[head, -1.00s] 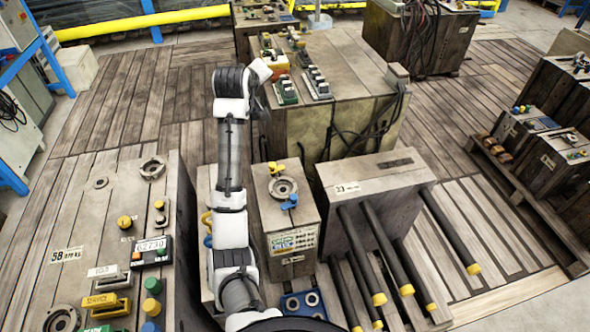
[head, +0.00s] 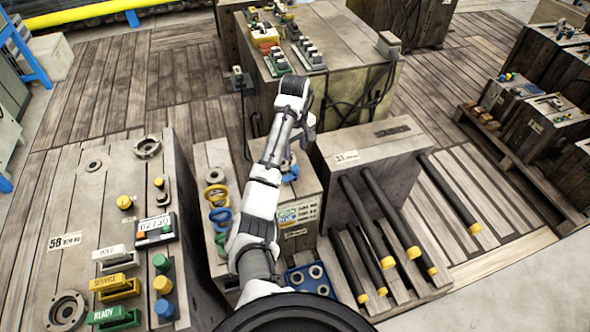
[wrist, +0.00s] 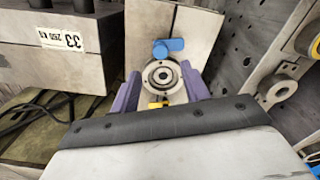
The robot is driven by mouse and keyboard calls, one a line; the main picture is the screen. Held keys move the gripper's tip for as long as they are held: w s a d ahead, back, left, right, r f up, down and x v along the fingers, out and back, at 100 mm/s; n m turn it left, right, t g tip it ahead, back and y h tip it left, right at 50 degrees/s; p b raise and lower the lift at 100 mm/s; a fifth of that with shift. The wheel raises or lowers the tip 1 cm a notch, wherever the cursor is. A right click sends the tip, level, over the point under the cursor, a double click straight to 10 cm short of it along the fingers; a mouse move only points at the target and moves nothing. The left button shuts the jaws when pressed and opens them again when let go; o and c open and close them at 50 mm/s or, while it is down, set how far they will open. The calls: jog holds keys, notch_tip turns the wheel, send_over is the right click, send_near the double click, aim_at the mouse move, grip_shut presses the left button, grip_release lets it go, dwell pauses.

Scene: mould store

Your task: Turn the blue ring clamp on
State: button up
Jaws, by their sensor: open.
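The blue ring clamp (wrist: 168,48) is a small blue piece at the edge of a round metal flange (wrist: 162,75) on a wooden block. In the wrist view it lies beyond my fingertips. A yellow piece (wrist: 156,104) sits at the opposite edge of the flange, partly hidden. My gripper (wrist: 161,82) is open and empty, its purple fingers on either side of the flange in the picture; I cannot tell its height above it. In the head view a bit of the blue clamp (head: 290,173) shows beside my arm, which hides the flange.
Block 33 (head: 375,150) with yellow-tipped black bars stands right of the clamp's block. A larger block with buttons (head: 75,190) stands at the far left. A blue tray (head: 310,280) lies in front. A cabled block (head: 350,80) is behind.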

aim_at(295, 168)
notch_tip(295, 168, down, 8)
jog(key=shift+r+p, duration=0.25)
jog(key=shift+p, duration=0.1)
jog(key=shift+c, duration=0.5)
jog(key=c, duration=0.9)
